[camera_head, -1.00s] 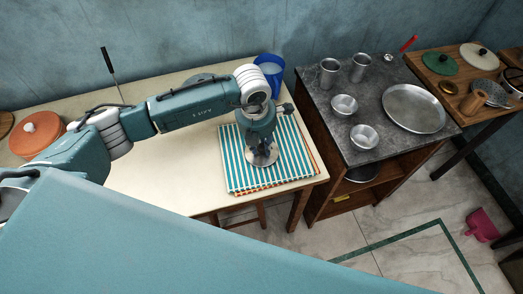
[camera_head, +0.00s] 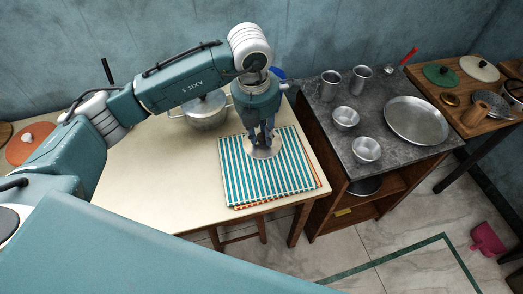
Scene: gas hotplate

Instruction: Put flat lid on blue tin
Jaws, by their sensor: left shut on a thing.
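My left gripper (camera_head: 265,134) points down and is shut on the flat lid (camera_head: 263,151), a round grey metal disc. The lid shows over the upper middle of the striped cloth (camera_head: 245,178); I cannot tell how far above the cloth it is. The blue tin (camera_head: 278,72) stands at the back right of the cream table, behind my left wrist. Only a small blue part of it shows; its top is mostly hidden by my arm. My right gripper is not in view.
A lidded metal pot (camera_head: 205,117) stands behind the cloth, and an orange pot (camera_head: 30,144) is at the far left. A dark stone counter on the right bears metal cups (camera_head: 330,86), bowls (camera_head: 346,118) and a round tray (camera_head: 416,120). The cream table's front left is clear.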

